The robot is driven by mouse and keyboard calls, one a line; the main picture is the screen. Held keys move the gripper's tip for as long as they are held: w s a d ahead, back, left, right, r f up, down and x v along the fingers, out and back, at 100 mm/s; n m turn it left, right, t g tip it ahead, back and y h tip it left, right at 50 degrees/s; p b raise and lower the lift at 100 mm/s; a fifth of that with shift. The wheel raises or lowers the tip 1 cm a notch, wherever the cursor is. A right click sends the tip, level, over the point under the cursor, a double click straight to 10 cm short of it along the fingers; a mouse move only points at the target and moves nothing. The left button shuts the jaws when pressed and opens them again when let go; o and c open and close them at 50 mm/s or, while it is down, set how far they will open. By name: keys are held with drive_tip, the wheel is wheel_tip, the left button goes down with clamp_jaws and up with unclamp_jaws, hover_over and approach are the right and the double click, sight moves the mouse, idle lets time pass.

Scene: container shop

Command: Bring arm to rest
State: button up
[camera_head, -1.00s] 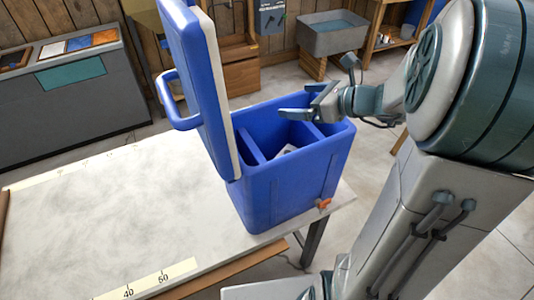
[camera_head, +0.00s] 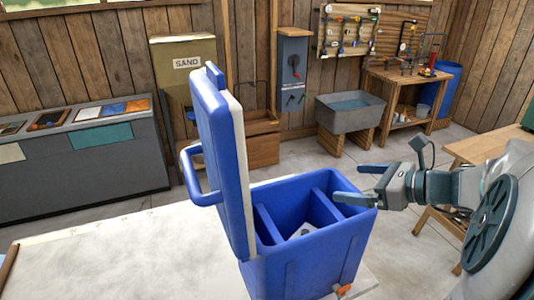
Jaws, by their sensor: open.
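My gripper (camera_head: 358,183) is open and empty, its two fingers pointing left, at the right side of the blue cooler box. My arm reaches in from the lower right. The blue cooler box (camera_head: 305,262) stands on the table with its lid (camera_head: 218,160) raised upright at the left. Dividers split its inside into compartments, and something pale (camera_head: 304,230) lies at the bottom of one. The rest of the inside is hidden by the front wall.
The pale worktable (camera_head: 130,255) is bare left of the box. A grey counter (camera_head: 75,170) stands behind it at the left. A sand bin (camera_head: 186,85), a sink basin (camera_head: 350,117), a wooden workbench (camera_head: 405,85) and a wooden table (camera_head: 480,150) stand further back. Open floor lies between.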

drive_tip(key=s+a+f+n+g+h, duration=0.1)
drive_tip(key=s+a+f+n+h, duration=0.1)
drive_tip(key=n, duration=0.7)
drive_tip(key=s+a+f+n+g+h, duration=0.2)
drive_tip(key=s+a+f+n+h, duration=0.1)
drive_tip(key=s+n, duration=0.4)
drive_tip(key=s+a+f+n+g+h, duration=0.2)
drive_tip(key=s+n+h, duration=0.2)
drive_tip(key=n, duration=0.6)
drive_tip(key=shift+s+a+f+n+h, duration=0.2)
drive_tip(key=shift+s+a+n+h, duration=0.05)
drive_tip(key=shift+a+n+h, duration=0.15)
